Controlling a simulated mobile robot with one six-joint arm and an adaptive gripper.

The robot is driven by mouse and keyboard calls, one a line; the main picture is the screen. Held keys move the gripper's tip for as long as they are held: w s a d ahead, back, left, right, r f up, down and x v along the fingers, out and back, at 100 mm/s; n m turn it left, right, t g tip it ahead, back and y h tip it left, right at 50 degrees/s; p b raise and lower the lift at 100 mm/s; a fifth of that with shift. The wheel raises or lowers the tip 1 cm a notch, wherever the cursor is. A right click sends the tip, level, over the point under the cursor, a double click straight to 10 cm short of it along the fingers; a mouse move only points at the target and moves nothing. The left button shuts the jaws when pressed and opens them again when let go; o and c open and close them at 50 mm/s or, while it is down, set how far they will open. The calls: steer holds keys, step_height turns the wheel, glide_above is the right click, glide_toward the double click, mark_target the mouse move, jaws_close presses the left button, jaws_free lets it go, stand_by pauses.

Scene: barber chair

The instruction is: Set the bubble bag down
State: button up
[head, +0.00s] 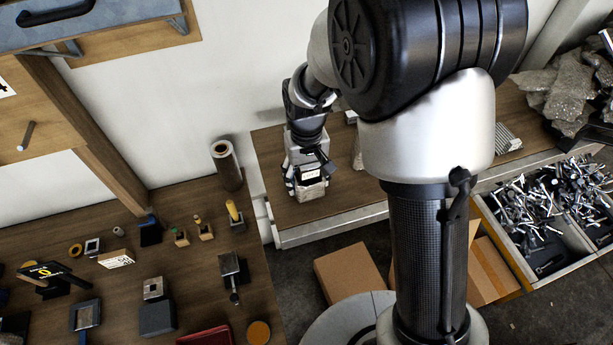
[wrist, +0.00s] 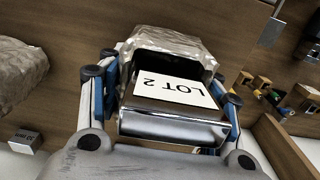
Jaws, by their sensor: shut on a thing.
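The bubble bag (wrist: 170,45) is a crinkled, pale grey-silver bag between my gripper's fingers in the wrist view. A dark opening, a white label reading "LOT 2" and a shiny metallic face show on its near side. My gripper (wrist: 165,100) is shut on it, with a blue-sided finger on each side. In the head view my gripper (head: 309,178) points down over the left part of the wooden bench (head: 270,150), and the bag (head: 312,191) shows at its fingers. I cannot tell whether the bag's underside touches the bench.
Another crumpled pale bag (wrist: 18,72) and a small grey tagged block (wrist: 25,139) lie to the left in the wrist view. A lower table (head: 190,265) with several small items and a dark roll (head: 226,165) stands left. A drawer of metal parts (head: 550,210) is right.

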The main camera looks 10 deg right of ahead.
steer(key=shift+f, duration=0.1)
steer(key=o, duration=1)
step_height(320, 180, up, 11)
steer(key=p, duration=0.2)
steer(key=s+d+r+m+t, duration=0.1)
steer(key=s+d+r, duration=0.1)
steer(key=s+r, duration=0.25)
steer(key=s+d+r+t, duration=0.1)
steer(key=s+d+r, duration=0.2)
steer(key=r, duration=0.2)
steer(key=s+d+t, duration=0.1)
steer(key=s, duration=0.3)
steer(key=s+d+r+m, duration=0.1)
steer(key=s, duration=0.4)
steer(key=s+d+r+t, duration=0.1)
steer(key=s+d, duration=0.1)
steer(key=s, duration=0.2)
steer(key=shift+s+t, duration=0.3)
steer(key=shift+s, duration=0.05)
